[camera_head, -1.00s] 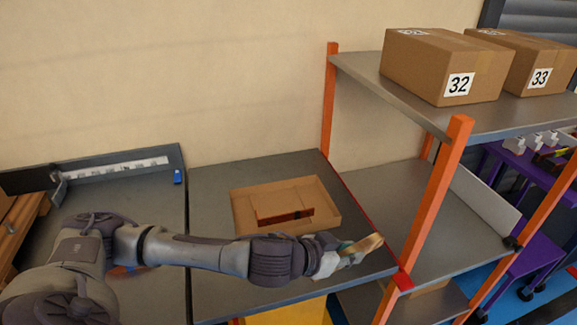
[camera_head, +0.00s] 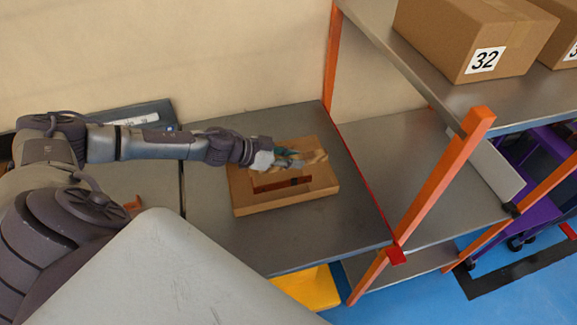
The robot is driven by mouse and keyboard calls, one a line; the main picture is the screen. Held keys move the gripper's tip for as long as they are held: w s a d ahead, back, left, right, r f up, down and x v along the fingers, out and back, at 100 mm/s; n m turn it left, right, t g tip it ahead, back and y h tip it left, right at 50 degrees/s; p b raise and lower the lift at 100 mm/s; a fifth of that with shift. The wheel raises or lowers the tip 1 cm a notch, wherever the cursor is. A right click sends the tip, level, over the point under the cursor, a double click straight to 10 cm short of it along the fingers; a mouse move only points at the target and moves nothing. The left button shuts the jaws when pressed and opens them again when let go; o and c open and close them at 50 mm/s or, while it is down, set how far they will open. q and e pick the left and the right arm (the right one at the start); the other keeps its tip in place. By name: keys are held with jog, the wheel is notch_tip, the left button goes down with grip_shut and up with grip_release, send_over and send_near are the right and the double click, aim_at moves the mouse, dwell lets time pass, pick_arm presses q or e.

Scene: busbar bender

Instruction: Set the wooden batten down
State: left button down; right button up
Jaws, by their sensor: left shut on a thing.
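My left gripper (camera_head: 288,159) reaches in from the left and is shut on the wooden batten (camera_head: 317,157). Only a short light-brown end of the batten shows past the fingers; the rest is hidden. In the picture both are over the far part of a shallow cardboard tray (camera_head: 285,205) on the grey table. I cannot tell whether the batten touches the tray. A reddish-brown piece with a dark part (camera_head: 282,184) lies in the tray, partly covered by the gripper. My right gripper is not in view.
The grey table (camera_head: 235,240) is bare in front of the tray. An orange-post rack (camera_head: 430,195) stands close on the right, with a cardboard box marked 32 (camera_head: 455,45) on its upper shelf. A beige wall is behind.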

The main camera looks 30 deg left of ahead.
pick_arm(q)
jog(key=shift+w+a+f, duration=0.45)
jog(key=shift+a+f, duration=0.25)
jog(key=shift+a, duration=0.15)
jog(key=shift+f+b, duration=0.35)
jog(key=shift+f, duration=1.5)
jog(key=shift+f, duration=0.15)
jog(key=c, duration=1)
grip_release()
